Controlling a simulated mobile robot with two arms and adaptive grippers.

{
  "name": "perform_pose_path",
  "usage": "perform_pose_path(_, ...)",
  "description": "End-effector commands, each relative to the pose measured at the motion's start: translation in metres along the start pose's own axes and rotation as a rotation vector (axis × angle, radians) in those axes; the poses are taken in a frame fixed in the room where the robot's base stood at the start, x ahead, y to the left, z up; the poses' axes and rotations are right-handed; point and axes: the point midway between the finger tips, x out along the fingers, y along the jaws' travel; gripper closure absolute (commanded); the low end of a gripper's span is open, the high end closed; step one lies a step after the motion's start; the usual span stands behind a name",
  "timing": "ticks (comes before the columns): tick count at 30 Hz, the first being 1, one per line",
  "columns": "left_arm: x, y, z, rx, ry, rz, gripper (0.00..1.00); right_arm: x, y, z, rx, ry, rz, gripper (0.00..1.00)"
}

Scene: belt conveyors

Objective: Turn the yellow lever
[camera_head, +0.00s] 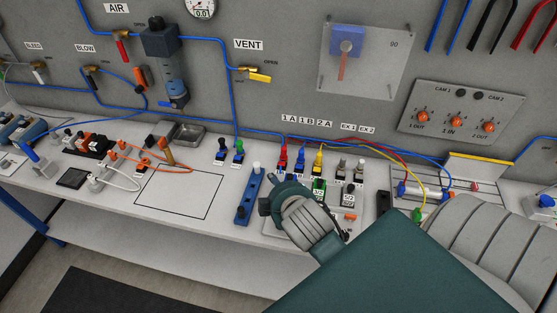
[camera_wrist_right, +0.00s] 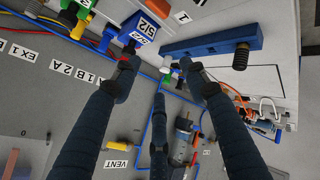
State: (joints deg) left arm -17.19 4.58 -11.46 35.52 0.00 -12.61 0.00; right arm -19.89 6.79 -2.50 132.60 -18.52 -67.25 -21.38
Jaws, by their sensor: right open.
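The yellow lever (camera_head: 258,76) sits on the valve beside the VENT label on the grey back panel. It points right, roughly level, and also shows near the VENT label in the right wrist view (camera_wrist_right: 122,146). My right gripper (camera_wrist_right: 163,75) is open and empty, with its dark fingers spread. In the head view its wrist end (camera_head: 305,222) is over the bench, below and right of the lever and well apart from it. The fingertips are mostly hidden there. My left gripper is in neither view.
Below the panel, the bench holds plugs and valves near the 1A, 1B and 2A labels, a blue bar (camera_head: 248,198) and hoses. A blue air line (camera_head: 228,85) runs by the lever. Left of the lever stands the filter unit (camera_head: 160,45). A clear plate (camera_head: 365,60) is right.

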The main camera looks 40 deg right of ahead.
Motion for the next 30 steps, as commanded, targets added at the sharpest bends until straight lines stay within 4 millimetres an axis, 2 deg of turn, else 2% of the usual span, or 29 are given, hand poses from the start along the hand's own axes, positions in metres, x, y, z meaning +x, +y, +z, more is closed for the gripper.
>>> perform_pose_path(10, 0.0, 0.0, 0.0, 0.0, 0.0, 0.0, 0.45, -0.001, -0.004, 0.003, 0.01, -0.006, -0.012, 0.56)
perform_pose_path(11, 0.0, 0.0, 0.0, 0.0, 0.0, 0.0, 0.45, -0.001, -0.004, 0.002, 0.009, -0.006, -0.012, 0.58)
perform_pose_path(14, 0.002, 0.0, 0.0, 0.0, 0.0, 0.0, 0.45, 0.002, -0.007, -0.005, 0.005, 0.02, -0.02, 0.78)
perform_pose_path(17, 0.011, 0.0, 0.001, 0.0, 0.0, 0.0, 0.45, 0.012, -0.02, -0.042, -0.014, 0.146, -0.047, 0.98)
perform_pose_path(20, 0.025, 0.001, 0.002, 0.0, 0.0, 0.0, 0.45, 0.017, -0.033, -0.115, -0.034, 0.396, -0.065, 1.0)
perform_pose_path(21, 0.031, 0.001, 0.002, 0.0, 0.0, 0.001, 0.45, 0.013, -0.034, -0.149, -0.033, 0.519, -0.055, 1.0)
perform_pose_path(23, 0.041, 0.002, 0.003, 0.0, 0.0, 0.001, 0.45, 0.001, -0.028, -0.2, -0.013, 0.706, -0.014, 1.0)
perform_pose_path(24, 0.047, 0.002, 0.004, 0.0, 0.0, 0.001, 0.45, -0.01, -0.018, -0.229, 0.013, 0.822, 0.029, 1.0)
perform_pose_path(26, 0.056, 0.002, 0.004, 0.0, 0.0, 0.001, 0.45, -0.029, 0.005, -0.263, 0.071, 0.975, 0.116, 1.0)
perform_pose_path(27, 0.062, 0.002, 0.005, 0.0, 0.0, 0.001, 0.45, -0.042, 0.024, -0.279, 0.123, 1.059, 0.185, 1.0)
perform_pose_path(29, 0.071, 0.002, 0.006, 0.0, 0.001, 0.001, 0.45, -0.058, 0.056, -0.294, 0.218, 1.158, 0.302, 1.0)
perform_pose_path(30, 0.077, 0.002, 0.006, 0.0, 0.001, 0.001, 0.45, -0.065, 0.079, -0.297, 0.291, 1.2, 0.386, 1.0)
